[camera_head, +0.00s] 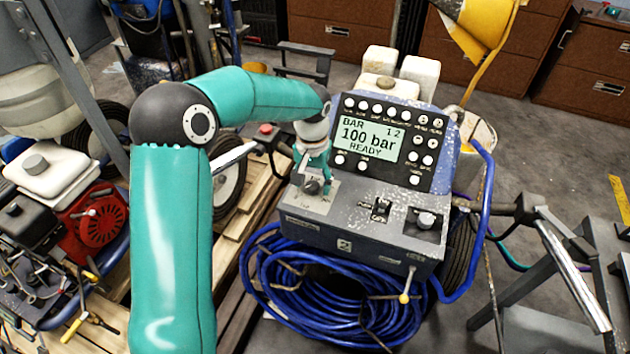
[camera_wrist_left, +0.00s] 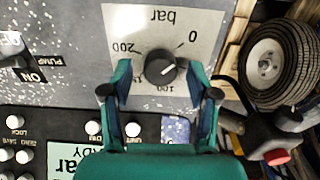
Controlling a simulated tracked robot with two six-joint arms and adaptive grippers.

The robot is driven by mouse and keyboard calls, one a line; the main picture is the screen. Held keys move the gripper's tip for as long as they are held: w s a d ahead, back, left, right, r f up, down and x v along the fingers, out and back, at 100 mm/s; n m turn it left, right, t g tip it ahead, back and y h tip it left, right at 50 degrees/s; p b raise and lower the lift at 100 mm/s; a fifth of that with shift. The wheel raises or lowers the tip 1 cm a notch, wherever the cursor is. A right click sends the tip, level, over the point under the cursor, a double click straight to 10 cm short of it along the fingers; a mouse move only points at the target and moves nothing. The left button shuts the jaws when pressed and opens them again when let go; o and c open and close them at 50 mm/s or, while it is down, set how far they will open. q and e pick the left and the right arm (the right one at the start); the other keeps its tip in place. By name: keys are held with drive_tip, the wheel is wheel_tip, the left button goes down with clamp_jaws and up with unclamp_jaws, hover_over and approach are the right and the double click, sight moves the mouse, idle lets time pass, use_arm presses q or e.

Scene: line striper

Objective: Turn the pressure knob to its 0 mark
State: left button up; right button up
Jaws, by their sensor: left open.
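The pressure knob (camera_head: 313,187) is a small dark knob on a pale plate at the left of the striper's control panel. In the left wrist view the dark knob (camera_wrist_left: 160,67) sits on a plate marked 0, 100, 200 and bar, seen upside down. Its pale pointer mark is too small to read surely. My left gripper (camera_head: 314,168) is over the knob. In the wrist view its two teal fingers (camera_wrist_left: 160,76) stand open on either side of the knob, with gaps showing. The display (camera_head: 369,136) reads 100 bar, READY. My right gripper is not in view.
A coiled blue hose (camera_head: 300,305) hangs below. Rows of buttons surround the display. A red engine (camera_head: 97,222) stands at the left.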

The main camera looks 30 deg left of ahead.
sight(313, 184)
use_arm(q)
wheel_tip(313, 184, up, 12)
idle(0.6)
drive_tip(key=shift+f, duration=0.1)
